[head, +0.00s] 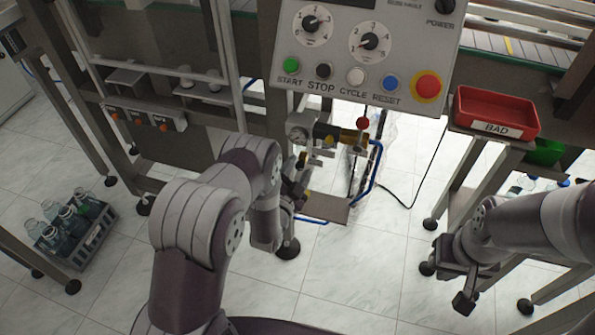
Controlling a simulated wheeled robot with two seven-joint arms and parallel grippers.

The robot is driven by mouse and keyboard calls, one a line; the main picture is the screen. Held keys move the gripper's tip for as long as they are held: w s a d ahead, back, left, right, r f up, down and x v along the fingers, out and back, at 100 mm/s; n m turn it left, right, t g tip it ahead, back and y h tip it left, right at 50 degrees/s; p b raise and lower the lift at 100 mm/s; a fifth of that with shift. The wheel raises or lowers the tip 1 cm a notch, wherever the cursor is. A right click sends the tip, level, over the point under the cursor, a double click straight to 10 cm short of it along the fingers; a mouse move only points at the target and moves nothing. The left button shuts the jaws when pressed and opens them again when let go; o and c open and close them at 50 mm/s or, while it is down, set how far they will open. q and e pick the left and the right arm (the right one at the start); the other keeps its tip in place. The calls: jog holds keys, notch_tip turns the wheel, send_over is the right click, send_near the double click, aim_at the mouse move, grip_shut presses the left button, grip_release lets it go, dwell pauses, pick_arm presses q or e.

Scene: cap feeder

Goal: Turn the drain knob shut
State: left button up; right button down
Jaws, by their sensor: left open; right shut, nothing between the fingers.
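An assembly with a round gauge (298,132), brass-coloured fittings (345,136) and a red ball-shaped knob (362,123) hangs below the control panel. I cannot make out for certain which part is the drain knob; the lower part of the assembly is small and partly hidden by my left arm. My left gripper (297,188) is open, just below the gauge, close to the lower fittings. I cannot tell whether it touches them. My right gripper (465,298) is shut and empty, low at the right, well away from the assembly.
The control panel (335,73) with dials and buttons is above. A blue hose (373,172) and a small grey shelf (326,207) sit by the fittings. A red BAD tray (497,112) stands at right. A bottle crate (88,246) stands on the floor at left.

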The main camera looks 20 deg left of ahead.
pick_arm(q)
grip_shut()
dwell(0.3)
jog(key=n, duration=0.9)
jog(key=shift+f+n+b, duration=0.1)
jog(key=shift+n+b, duration=0.2)
jog(key=n, duration=0.4)
jog(key=shift+d+n+t+y, duration=0.1)
jog(key=shift+n+t+y, duration=0.2)
jog(key=shift+n, duration=2.1)
